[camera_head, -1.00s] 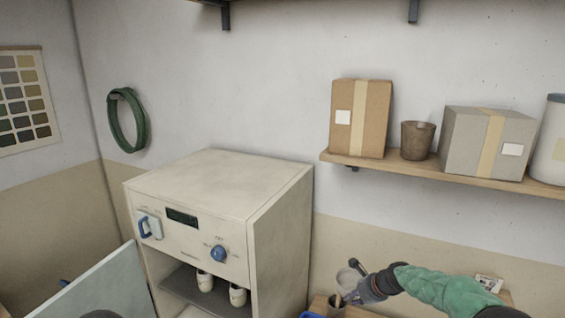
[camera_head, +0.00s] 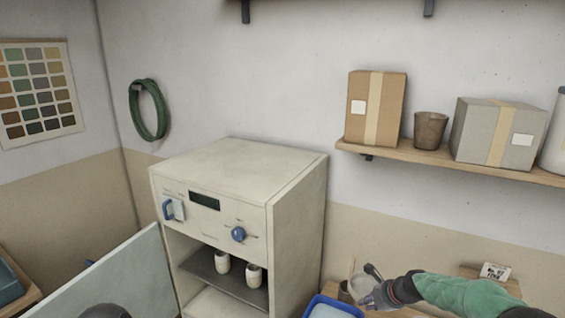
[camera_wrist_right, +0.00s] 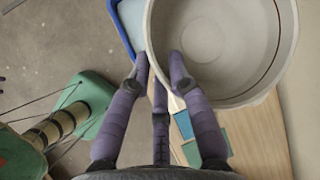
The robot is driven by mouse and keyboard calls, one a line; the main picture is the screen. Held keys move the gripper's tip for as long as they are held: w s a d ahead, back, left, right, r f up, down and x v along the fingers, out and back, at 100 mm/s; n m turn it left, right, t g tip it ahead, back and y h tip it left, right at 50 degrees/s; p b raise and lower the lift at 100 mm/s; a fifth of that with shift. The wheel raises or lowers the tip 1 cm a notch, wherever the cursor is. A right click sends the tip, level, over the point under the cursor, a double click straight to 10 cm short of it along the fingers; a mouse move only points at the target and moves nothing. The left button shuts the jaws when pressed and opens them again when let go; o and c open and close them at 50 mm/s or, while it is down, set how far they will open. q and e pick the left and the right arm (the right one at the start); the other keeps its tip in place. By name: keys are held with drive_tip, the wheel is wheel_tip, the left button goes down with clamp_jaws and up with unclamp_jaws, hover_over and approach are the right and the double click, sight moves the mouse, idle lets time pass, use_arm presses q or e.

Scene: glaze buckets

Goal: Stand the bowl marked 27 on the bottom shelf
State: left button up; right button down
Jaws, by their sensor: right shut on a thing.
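A pale grey bowl (camera_wrist_right: 272,75) fills the upper right of the wrist view, seen from above and empty inside. My right gripper (camera_wrist_right: 160,62) is shut on its rim, with one finger inside the wall and one outside. No number shows on the bowl. The cream cabinet (camera_head: 292,235) is open at the front. Its upper shelf (camera_head: 203,265) holds two white cups (camera_head: 223,263). The bottom shelf (camera_head: 212,304) shows only partly and looks bare there.
The cabinet's open door (camera_head: 130,275) sticks out to the left. A blue tray (camera_head: 322,300) sits below the bowl, close to the cabinet's right side. A wall shelf (camera_head: 410,152) hangs above, carrying boxes.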

use_arm(q)
drive_tip(key=s+f+n+g+b, duration=0.1)
drive_tip(key=s+f+b, duration=0.2)
drive_tip(key=f+b, duration=0.8)
drive_tip(key=shift+s+d+f, duration=0.3)
drive_tip(key=shift+s+f, duration=0.1)
drive_tip(key=shift+f, duration=0.55)
use_arm(e)
drive_tip(key=s+a+f+n+g, duration=0.4)
drive_tip(key=s+f+n+g, duration=0.1)
drive_tip(key=s+f+n, duration=0.4)
drive_tip(key=s+a+f+n+g, duration=0.5)
drive_tip(key=s+f+n, duration=0.4)
drive_tip(key=s+n, duration=0.2)
drive_tip(key=shift+n+g, duration=0.4)
drive_tip(key=shift+g, duration=0.2)
